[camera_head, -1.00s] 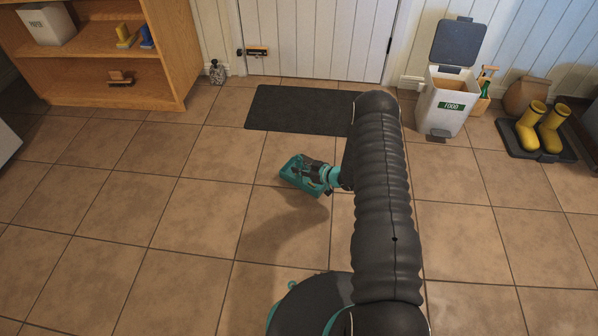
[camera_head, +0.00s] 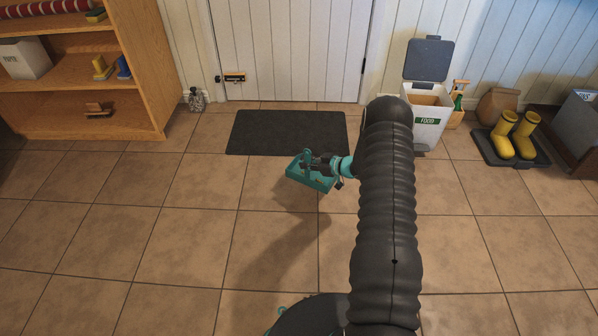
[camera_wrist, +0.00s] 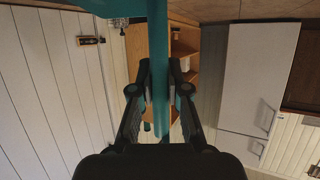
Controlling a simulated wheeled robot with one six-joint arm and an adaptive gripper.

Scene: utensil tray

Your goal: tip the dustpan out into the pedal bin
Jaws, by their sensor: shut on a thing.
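The teal dustpan (camera_head: 312,178) is in my gripper (camera_head: 330,166), held above the tiled floor in front of the dark mat. In the wrist view my gripper (camera_wrist: 160,95) is shut on the dustpan's teal handle (camera_wrist: 158,60), which runs between the two fingers. Dark contents seem to show in the pan, but they are too small to make out. The white pedal bin (camera_head: 432,110), labelled FOOD, stands by the back wall to the right of my arm. Its grey lid (camera_head: 428,60) is up. My arm hides part of its lower left.
A dark mat (camera_head: 286,146) lies before the white door (camera_head: 290,50). A wooden shelf (camera_head: 80,125) with a PAPER bin (camera_head: 24,60) stands left. Yellow boots (camera_head: 524,142) on a dark tray (camera_head: 490,150) stand right of the pedal bin. The floor at left is clear.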

